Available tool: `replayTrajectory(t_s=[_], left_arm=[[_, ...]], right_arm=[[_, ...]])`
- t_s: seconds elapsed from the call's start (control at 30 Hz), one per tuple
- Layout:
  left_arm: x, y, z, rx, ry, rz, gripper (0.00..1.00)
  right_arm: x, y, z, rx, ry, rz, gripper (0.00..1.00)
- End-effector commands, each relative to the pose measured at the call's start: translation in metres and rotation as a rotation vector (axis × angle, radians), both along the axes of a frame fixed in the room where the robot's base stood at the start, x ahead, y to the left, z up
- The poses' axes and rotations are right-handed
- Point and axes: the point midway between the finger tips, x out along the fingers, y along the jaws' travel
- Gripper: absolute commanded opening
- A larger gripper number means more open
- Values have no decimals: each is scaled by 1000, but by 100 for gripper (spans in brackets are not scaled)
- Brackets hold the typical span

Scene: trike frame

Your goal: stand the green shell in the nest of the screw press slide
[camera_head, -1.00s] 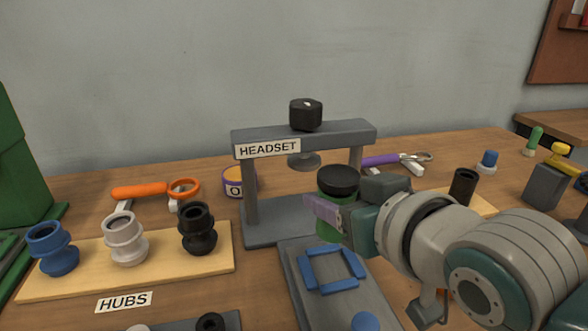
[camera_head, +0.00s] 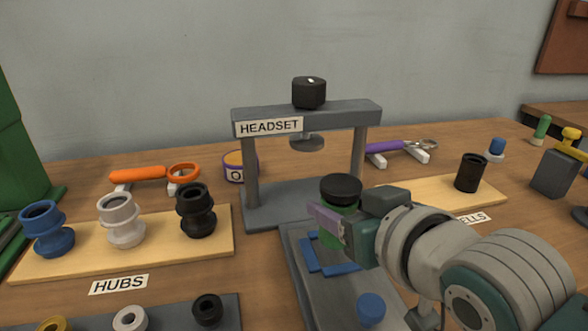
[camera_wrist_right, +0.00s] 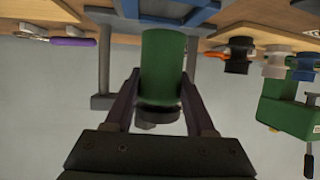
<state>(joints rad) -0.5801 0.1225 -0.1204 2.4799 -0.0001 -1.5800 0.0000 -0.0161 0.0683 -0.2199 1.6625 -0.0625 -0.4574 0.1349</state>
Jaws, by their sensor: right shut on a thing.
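The green shell (camera_head: 329,238) is upright in my right gripper (camera_head: 333,222), with a dark round top end. It shows large as a green cylinder between the fingers in the right wrist view (camera_wrist_right: 162,65). The nest is a blue square frame (camera_head: 308,257) on the grey slide (camera_head: 300,300) of the screw press (camera_head: 250,170). The shell is over or at the nest's far part; the gripper hides part of the nest, and I cannot tell whether they touch. My left gripper is out of view.
The press ram (camera_head: 307,143) hangs behind the shell. A blue knob (camera_head: 371,308) stands on the slide's near part. A board of hubs (camera_head: 60,266) is on the left; a board with a black shell (camera_head: 470,172) is on the right.

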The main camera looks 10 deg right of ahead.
Motion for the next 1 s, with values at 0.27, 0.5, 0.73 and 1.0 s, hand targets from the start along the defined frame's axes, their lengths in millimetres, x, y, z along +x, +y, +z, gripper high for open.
replayTrajectory(t_s=[0.27,0.5,0.73,1.0], left_arm=[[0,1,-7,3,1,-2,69],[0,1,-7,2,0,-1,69],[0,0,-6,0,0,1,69],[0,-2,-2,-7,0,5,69]], right_arm=[[1,0,-8,1,-5,0,0],[1,0,-8,1,-5,0,0],[1,0,-7,1,-5,0,0],[1,0,-7,1,-6,0,0]])
